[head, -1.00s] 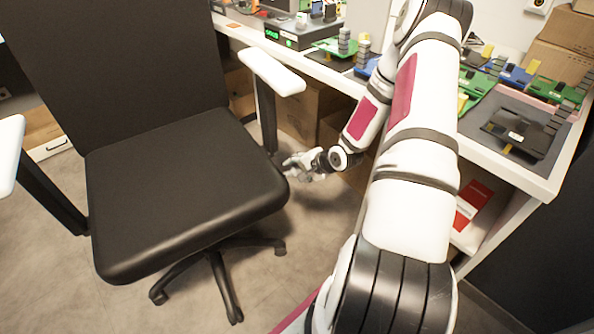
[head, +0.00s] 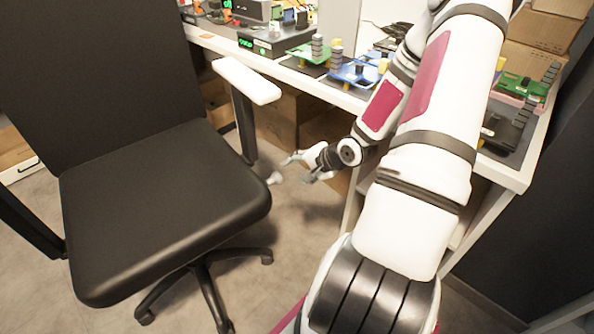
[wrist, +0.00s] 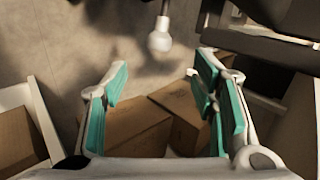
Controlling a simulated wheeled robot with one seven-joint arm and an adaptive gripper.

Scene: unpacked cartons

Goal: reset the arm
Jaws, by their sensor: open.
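My gripper (head: 296,170) hangs low between the black chair and the white desk, its fingers pointing left towards the chair. In the wrist view its teal-padded fingers (wrist: 162,75) are spread wide with nothing between them. A small white bulb-like object (head: 274,178) is just left of the fingertips, beside the seat edge. It also shows in the wrist view (wrist: 160,40), beyond the fingertips and apart from them. Whether anything supports it, I cannot tell. My arm bends over the desk's front edge and covers part of the desktop.
The black chair (head: 165,205) with a white armrest (head: 246,80) stands close on the left. The white desk (head: 515,176) carries circuit boards (head: 355,72) and a device with a green display (head: 262,43). Cardboard boxes (head: 272,118) sit under it. Grey floor shows between.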

